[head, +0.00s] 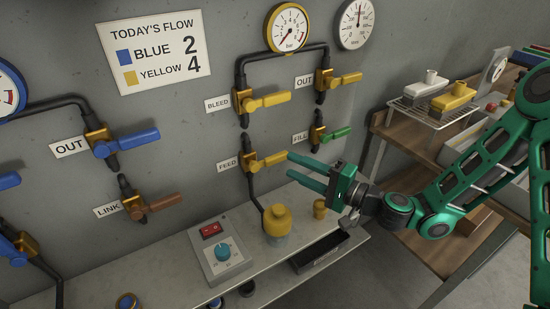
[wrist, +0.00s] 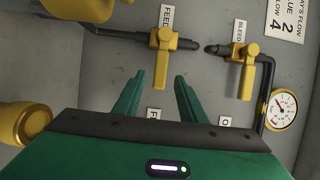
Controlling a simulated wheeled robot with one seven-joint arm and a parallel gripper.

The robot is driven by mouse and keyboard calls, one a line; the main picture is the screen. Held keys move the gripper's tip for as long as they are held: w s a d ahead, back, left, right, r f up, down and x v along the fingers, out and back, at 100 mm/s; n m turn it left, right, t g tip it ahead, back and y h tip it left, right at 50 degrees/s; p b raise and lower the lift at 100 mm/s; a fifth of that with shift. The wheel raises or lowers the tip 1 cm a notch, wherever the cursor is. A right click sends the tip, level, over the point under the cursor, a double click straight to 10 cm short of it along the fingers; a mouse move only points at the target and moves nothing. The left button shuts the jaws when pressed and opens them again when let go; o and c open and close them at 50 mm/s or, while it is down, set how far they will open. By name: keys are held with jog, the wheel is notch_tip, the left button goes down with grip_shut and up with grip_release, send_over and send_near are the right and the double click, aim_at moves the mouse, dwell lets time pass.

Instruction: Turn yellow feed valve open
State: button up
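The yellow feed valve (head: 265,163) is on the wall beside its FEED label (head: 227,165), its handle pointing right and slightly up in the head view. In the wrist view the feed valve's handle (wrist: 161,68) points down toward me. My gripper (head: 290,164) is open and empty, its two green fingers reaching left with tips close to the handle's free end. In the wrist view the open fingers of my gripper (wrist: 160,82) lie on either side of the handle's end. I cannot tell whether they touch it or how deep it sits between them.
The yellow bleed valve (head: 262,101) is just above, with the yellow out valve (head: 340,79) and green fill valve (head: 333,135) to the right.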

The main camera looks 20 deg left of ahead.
aim_at(280, 160)
jog(key=x, duration=0.7)
